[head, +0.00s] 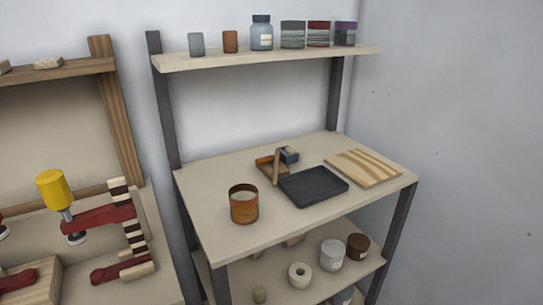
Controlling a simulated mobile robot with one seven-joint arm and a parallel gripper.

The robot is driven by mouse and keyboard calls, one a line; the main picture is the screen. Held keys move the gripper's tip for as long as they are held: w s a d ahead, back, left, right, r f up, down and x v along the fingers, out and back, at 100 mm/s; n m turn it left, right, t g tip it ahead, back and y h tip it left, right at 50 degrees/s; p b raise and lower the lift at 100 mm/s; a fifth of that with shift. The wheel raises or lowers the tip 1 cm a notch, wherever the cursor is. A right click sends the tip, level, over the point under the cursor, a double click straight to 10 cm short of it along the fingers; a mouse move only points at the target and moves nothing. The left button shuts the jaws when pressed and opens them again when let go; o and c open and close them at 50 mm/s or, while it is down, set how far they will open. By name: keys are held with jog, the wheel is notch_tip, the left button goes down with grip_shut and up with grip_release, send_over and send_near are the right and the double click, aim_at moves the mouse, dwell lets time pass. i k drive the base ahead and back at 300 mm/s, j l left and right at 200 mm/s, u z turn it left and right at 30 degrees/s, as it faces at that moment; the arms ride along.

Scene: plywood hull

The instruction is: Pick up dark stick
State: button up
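A brown stick-like piece (276,168) stands nearly upright at the left edge of a flat black tray (313,186) on the shelf unit's middle board. It is medium brown; I cannot tell whether it is the dark stick, and no other clearly dark loose stick shows. Behind it lie a small brown wooden piece, perhaps a shallow tray (264,164), and a dark blue block (289,155). My gripper is not in view.
The middle board (210,188) also holds an orange-brown cup (244,205) and a striped wooden board (363,167). Jars line the upper shelf (215,59). A clamp with red arms and a yellow handle (54,189) stands at left. The board's front right is clear.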

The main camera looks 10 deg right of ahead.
aim_at(275, 174)
jog(key=i+l, duration=0.15)
jog(key=l, duration=0.2)
jog(key=i+l+u, duration=0.15)
jog(key=l, duration=0.15)
jog(key=i+l, duration=0.15)
jog(key=l, duration=0.2)
jog(key=l+u, duration=0.35)
jog(key=k+l+u, duration=0.3)
jog(key=l, duration=0.15)
jog(key=l+u, duration=0.35)
jog(key=i+l+u, duration=0.1)
jog(key=i, duration=0.3)
